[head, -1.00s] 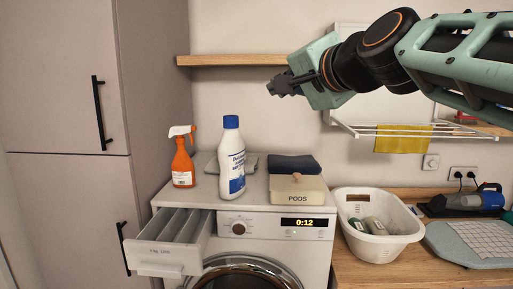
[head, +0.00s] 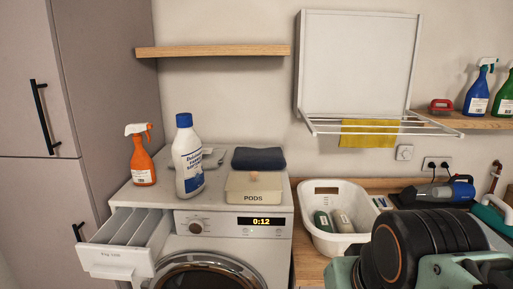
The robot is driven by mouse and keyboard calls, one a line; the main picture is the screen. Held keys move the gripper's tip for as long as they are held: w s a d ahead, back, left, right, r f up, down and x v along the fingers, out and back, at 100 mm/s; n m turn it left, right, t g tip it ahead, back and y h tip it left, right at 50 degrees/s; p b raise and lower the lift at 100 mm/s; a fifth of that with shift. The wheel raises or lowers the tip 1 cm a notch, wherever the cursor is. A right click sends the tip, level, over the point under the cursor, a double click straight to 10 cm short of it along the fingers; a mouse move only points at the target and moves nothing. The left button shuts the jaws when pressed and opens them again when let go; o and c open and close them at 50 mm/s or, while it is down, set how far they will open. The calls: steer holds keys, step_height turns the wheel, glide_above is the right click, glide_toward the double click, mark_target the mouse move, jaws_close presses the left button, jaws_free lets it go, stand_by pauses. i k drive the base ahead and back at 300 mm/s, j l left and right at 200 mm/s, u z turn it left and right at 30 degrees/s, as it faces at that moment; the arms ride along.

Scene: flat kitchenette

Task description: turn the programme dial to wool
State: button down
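The programme dial (head: 195,228) is a dark round knob on the washing machine's front panel, left of the lit display (head: 261,222) that reads 0:12. The dial's pointer and its markings are too small to read. The white washing machine (head: 270,262) has its detergent drawer (head: 118,258) pulled out at the left. My arm shows at the lower right. My gripper is outside the head view.
On the machine top stand an orange spray bottle (head: 142,160), a white bottle with blue cap (head: 188,162), a PODS box (head: 253,188) and a dark folded cloth (head: 259,158). A white basket (head: 333,243) with bottles sits on the counter at right. A drying rack (head: 380,125) hangs above.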

mark_target(197, 226)
steer(key=i+l, duration=0.1)
steer(key=i, duration=0.2)
steer(key=i+u, duration=0.1)
steer(key=u, duration=1.55)
